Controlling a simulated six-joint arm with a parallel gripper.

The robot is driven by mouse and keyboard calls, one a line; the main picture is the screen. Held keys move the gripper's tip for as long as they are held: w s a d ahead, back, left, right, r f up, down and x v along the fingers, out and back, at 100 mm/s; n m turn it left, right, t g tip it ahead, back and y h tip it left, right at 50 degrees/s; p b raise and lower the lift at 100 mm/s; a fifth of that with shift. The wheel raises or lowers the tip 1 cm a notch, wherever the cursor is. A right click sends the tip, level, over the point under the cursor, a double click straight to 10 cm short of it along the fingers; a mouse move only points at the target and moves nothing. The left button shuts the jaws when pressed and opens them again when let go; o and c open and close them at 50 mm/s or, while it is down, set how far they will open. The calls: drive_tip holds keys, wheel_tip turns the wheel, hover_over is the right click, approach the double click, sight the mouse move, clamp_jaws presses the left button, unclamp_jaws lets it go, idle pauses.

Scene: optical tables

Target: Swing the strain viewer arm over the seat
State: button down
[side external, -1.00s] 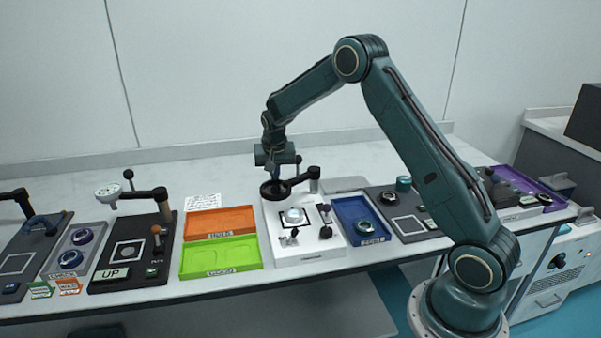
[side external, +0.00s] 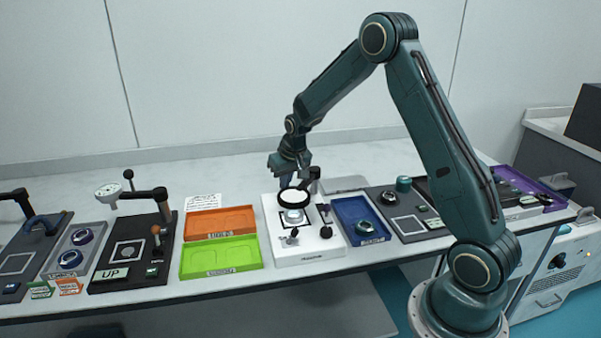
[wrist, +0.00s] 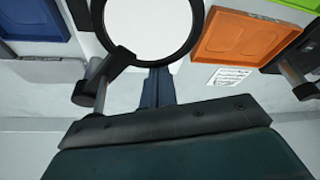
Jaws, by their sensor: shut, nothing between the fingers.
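The strain viewer arm is a black ring (side external: 294,196) with a clear window, carried on a short arm from a post at the back of the white station (side external: 312,250). In the side view the ring appears above the round pale seat (side external: 293,216), which shows partly below it. My gripper (side external: 286,183) is shut and empty, pointing down just behind the ring. In the wrist view the ring (wrist: 195,42) fills the upper middle and hides the seat. My shut fingers (wrist: 157,82) are at its near rim; I cannot tell whether they touch.
Orange (side external: 220,222) and green (side external: 222,256) trays lie left of the station, a blue tray (side external: 360,220) right. Small knobs (side external: 290,238) stand at the station's front. A dark station with a swing arm (side external: 145,193) stands further left.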

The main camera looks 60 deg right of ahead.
idle(0.3)
drive_tip(key=v, duration=1)
idle(0.4)
drive_tip(key=shift+r, duration=2.5)
